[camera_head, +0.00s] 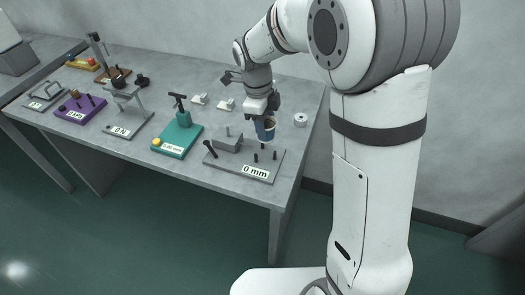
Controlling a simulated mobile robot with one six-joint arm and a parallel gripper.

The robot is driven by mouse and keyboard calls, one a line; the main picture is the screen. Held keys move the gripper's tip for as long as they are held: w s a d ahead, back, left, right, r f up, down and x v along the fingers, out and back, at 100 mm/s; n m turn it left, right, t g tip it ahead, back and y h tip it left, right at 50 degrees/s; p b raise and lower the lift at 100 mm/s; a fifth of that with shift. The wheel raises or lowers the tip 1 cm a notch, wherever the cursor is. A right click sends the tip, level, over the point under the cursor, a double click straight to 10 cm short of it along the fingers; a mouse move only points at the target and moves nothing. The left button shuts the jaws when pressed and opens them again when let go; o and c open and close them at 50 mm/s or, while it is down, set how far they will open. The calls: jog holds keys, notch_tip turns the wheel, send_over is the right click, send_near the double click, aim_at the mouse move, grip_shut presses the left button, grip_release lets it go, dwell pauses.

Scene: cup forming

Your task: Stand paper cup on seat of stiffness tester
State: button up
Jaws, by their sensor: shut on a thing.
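A blue paper cup (264,130) with a pale rim shows at the right part of the table. My gripper (268,115) is shut on the cup from above and behind, and the fingers are partly hidden. The cup looks close to upright, above the back of a grey fixture (225,160) labelled "0 mm", which has a block, a black lever and several dark pegs. I take this fixture to be the stiffness tester. Its seat is hard to make out, and I cannot tell whether the cup touches it.
A green fixture (172,149) with a black-handled post stands to the left, then a grey fixture (116,130) and a purple fixture (72,108). Small white pieces (226,105) lie behind, and a white round part (300,119) lies right of the cup.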

jog(key=shift+s+a+f, duration=0.1)
jog(key=shift+f, duration=4)
jog(key=o, duration=0.9)
jog(key=shift+o, duration=0.2)
jog(key=shift+r, duration=0.15)
jog(key=r, duration=0.4)
jog(key=a+r, duration=0.1)
jog(key=r, duration=0.7)
jog(key=shift+w+a, duration=0.3)
jog(key=s+d+r+n+t, duration=0.1)
jog(key=s+d+n, duration=0.7)
jog(key=s+n, duration=0.2)
jog(key=s+d+r+n+t+y, duration=0.1)
jog(key=s+d+r+n+t, duration=0.1)
jog(key=s+d+n, duration=0.5)
jog(key=s+n, duration=0.3)
jog(key=n, duration=0.2)
jog(key=shift+d+y, duration=0.3)
jog(key=shift+d, duration=0.1)
